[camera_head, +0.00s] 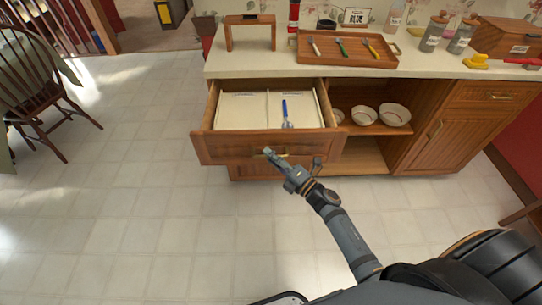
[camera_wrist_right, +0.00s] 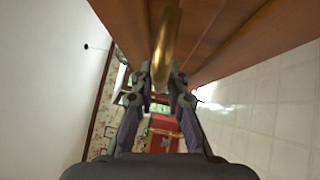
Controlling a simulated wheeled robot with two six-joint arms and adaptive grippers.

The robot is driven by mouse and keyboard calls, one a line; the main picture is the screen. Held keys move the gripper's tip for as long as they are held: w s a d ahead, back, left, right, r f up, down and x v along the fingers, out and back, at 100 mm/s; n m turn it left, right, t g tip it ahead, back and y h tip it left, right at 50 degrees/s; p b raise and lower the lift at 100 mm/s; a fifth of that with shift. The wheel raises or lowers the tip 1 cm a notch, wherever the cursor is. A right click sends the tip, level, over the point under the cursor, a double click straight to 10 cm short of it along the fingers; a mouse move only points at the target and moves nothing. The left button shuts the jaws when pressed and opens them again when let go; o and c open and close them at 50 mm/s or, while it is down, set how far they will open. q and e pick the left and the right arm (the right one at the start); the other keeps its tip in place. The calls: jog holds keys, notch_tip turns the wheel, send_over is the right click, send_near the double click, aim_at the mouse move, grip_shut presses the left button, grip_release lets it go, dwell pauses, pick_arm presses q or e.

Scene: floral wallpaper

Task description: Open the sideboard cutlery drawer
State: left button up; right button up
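The sideboard's cutlery drawer (camera_head: 225,146) is pulled out in the head view, left of the open shelves. Inside are pale liners (camera_head: 240,110) and a blue-handled utensil (camera_head: 286,112). Its brass handle (camera_head: 277,155) is at the middle of the drawer front, partly hidden by my right gripper (camera_head: 270,153). In the right wrist view, the brass handle (camera_wrist_right: 167,45) runs between the fingertips of my right gripper (camera_wrist_right: 162,76), which are drawn in on it. My left gripper is not in view.
The sideboard top (camera_head: 235,65) holds a wooden tray (camera_head: 345,59) with several utensils. Bowls (camera_head: 394,115) stand on the open shelf to the right. A chair (camera_head: 35,85) is at the far left. The tiled floor (camera_head: 150,220) before the sideboard is clear.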

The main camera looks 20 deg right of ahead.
jog(key=o, duration=0.3)
jog(key=v, duration=1.2)
